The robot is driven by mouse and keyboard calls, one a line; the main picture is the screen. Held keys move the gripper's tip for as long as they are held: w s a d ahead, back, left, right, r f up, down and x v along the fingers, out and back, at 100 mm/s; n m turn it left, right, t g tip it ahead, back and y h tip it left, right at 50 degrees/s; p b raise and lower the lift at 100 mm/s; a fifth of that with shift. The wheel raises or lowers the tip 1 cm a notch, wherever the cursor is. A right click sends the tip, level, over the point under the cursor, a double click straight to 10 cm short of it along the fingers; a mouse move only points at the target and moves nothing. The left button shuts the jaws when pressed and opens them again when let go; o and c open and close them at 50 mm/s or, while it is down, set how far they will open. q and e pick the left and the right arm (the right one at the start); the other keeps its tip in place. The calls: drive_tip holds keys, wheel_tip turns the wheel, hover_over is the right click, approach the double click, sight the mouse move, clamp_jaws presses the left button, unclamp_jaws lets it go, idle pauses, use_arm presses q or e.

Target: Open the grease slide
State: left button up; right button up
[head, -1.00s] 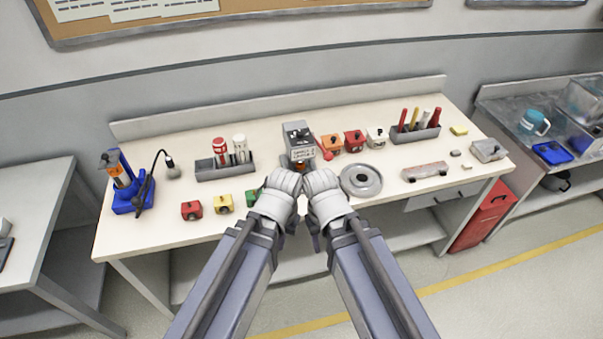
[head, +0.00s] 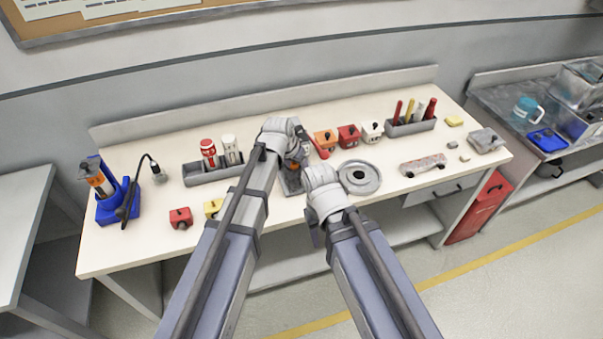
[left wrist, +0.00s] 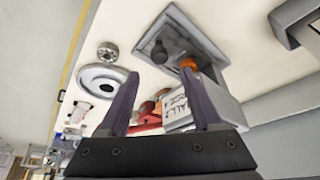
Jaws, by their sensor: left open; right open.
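A grey dispenser-like unit stands at the middle of the bench, its base plate (head: 291,183) partly covered by my left arm in the head view. In the left wrist view it has a grey base plate (left wrist: 178,38), a black knob (left wrist: 159,51), an orange part (left wrist: 188,64) and a white lettered label (left wrist: 177,108). I cannot tell which part is the grease slide. My left gripper (left wrist: 162,85) is open and empty, its fingers pointing towards the unit. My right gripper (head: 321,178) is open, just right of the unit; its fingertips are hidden.
A grey disc (head: 359,177) lies right of my right gripper. A bottle rack (head: 212,171) is left of my left arm. A blue-based tool (head: 107,203) stands at the far left.

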sight(301, 176)
use_arm(q)
drive_tip(key=shift+f, duration=0.15)
drive_tip(key=b+x, duration=0.7)
drive_tip(key=shift+d+f, duration=0.1)
drive_tip(key=shift+f, duration=0.15)
clamp_jaws()
idle(0.4)
idle(0.9)
